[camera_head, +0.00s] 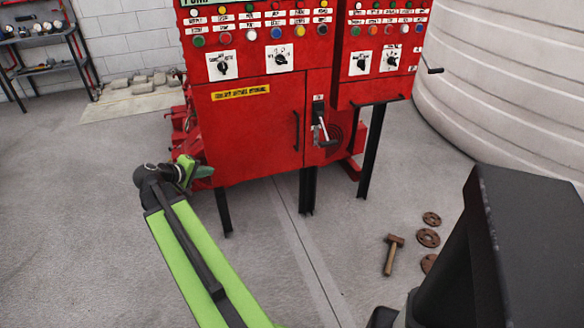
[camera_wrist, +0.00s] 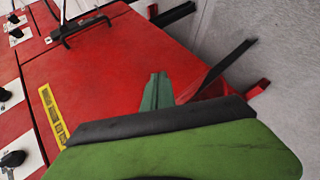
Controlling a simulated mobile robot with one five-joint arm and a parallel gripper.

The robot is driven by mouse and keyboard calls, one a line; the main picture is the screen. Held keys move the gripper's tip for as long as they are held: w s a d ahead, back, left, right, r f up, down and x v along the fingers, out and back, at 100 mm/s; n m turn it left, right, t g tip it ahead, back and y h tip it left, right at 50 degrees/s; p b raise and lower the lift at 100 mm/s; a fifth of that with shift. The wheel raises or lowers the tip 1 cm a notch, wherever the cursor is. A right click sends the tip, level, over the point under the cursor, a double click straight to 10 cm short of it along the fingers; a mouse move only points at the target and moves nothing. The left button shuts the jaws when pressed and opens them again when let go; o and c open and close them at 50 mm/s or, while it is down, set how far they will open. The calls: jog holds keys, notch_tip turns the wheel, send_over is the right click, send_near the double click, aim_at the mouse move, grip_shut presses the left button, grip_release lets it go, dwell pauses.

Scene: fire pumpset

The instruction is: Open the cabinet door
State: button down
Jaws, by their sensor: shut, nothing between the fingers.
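The red cabinet door (camera_head: 250,135) fills the lower left of the red control panel and looks closed. It has a yellow label (camera_head: 241,92) near its top and a black vertical bar handle (camera_head: 296,131) near its right edge. My gripper (camera_head: 203,171) is by the door's lower left corner, well left of the handle. In the wrist view, the green fingers (camera_wrist: 157,92) are shut and empty in front of the red door (camera_wrist: 110,65). The handle (camera_wrist: 82,30) shows near the top there, apart from the fingers. Whether the fingers touch the door is unclear.
A lever switch (camera_head: 322,130) sits just right of the handle. Black legs (camera_head: 307,190) hold the panel up. A hammer (camera_head: 392,254) and rusty rings (camera_head: 428,237) lie on the floor at right. A large white tank (camera_head: 510,75) stands behind. The floor before the panel is mostly clear.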

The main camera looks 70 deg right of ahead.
jog(key=s+d+f+g+h+b, duration=0.35)
jog(key=s+d+b, duration=0.25)
jog(key=s+d, duration=0.55)
jog(key=h+b, duration=0.2)
jog(key=b, duration=0.1)
send_near(291, 140)
notch_tip(291, 140, up, 2)
jog(key=a, duration=0.3)
jog(key=shift+g, duration=0.45)
jog(key=x, duration=1)
jog(key=shift+s, duration=0.3)
